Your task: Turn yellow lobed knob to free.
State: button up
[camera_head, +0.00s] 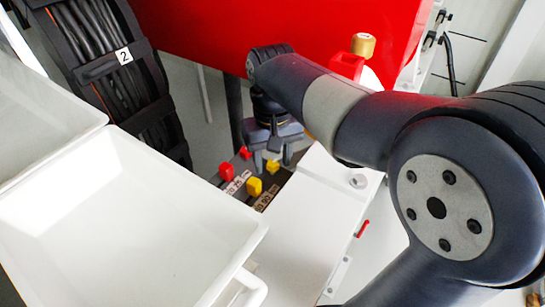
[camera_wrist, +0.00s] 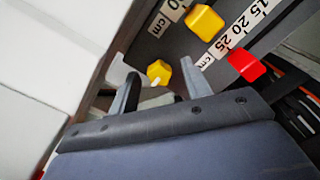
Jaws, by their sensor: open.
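A small yellow knob (camera_wrist: 158,72) with a rounded, faceted outline shows between my fingertips in the wrist view. It also shows in the head view (camera_head: 272,166), partly hidden by my gripper. A second, blockier yellow knob (camera_wrist: 204,23) sits beside a printed scale; it shows in the head view (camera_head: 254,187) too. I cannot tell the lobes clearly on either. My gripper (camera_wrist: 160,68) is open, with one finger on each side of the first knob. In the head view my gripper (camera_head: 273,163) points down over the dark panel. Contact with the knob cannot be told.
Red knobs (camera_head: 226,171) sit on the same panel, one close to my right finger in the wrist view (camera_wrist: 245,64). White trays (camera_head: 110,220) fill the left, a white box (camera_head: 315,220) stands right, and a red housing (camera_head: 290,25) is behind.

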jog(key=shift+c, duration=0.4)
jog(key=c, duration=0.9)
jog(key=shift+r+n, duration=0.1)
jog(key=shift+n, duration=0.2)
jog(key=n+p, duration=0.2)
jog(key=shift+r+n, duration=0.1)
jog(key=shift+n, duration=0.2)
jog(key=n+p, duration=0.2)
jog(key=n, duration=0.1)
jog(key=shift+n, duration=0.3)
jog(key=n+p, duration=0.1)
jog(key=n, duration=0.3)
jog(key=shift+p, duration=0.35)
jog(key=shift+n+p, duration=0.5)
jog(key=shift+n, duration=1.5)
